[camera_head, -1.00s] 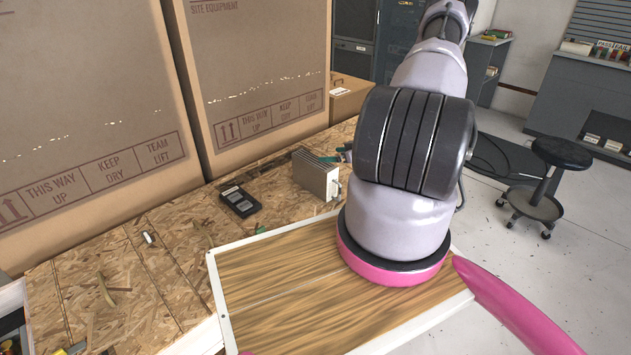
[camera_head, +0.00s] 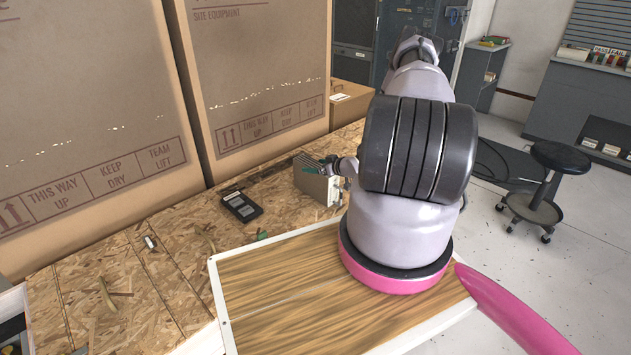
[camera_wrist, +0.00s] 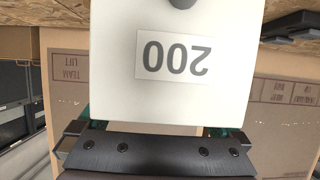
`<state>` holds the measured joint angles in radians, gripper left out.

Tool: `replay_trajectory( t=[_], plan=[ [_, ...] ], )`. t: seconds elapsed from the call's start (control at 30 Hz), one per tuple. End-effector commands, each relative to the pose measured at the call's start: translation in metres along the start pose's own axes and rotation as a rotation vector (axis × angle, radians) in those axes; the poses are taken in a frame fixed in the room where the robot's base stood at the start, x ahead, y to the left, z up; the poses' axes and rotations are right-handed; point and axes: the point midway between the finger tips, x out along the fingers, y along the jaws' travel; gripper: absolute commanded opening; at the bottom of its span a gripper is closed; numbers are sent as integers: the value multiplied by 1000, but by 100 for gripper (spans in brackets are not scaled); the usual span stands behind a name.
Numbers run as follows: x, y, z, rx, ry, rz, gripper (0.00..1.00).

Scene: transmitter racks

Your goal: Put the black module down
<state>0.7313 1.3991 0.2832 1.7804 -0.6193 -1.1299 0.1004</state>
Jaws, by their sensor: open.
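A finned grey module with a pale front plate (camera_head: 322,188) stands upright on the chipboard bench. In the wrist view its white plate (camera_wrist: 150,95) fills the middle, with an upside-down "200" label and a dark knob. My gripper (camera_head: 328,166) is at the module's upper edge, partly hidden by my arm. In the wrist view my gripper (camera_wrist: 155,130) is open, its green-padded fingers at either side of the plate; I cannot tell whether they touch it. A flat black device with pale keys (camera_head: 241,205) lies on the bench to the left.
Two tall cardboard boxes (camera_head: 90,100) (camera_head: 262,80) stand along the back of the bench (camera_head: 150,285). A smaller carton (camera_head: 347,100) is behind the module. Small scraps lie on the bench's left part. A black stool (camera_head: 558,157) stands on the floor at right.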

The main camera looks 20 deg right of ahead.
Motion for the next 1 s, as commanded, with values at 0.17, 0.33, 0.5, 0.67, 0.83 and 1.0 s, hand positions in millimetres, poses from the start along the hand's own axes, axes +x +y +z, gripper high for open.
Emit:
replay_trajectory(
  t=[0.17,0.33,0.5,0.67,0.83,1.0],
  plan=[
    [4,0,0,1,-1,1,100],
    [4,0,0,1,-1,0,77],
    [4,0,0,1,-1,0,12],
    [4,0,-2,-2,3,0,0],
    [4,0,-2,-2,3,0,0],
    [-2,1,-17,-3,4,1,0]
  ],
)
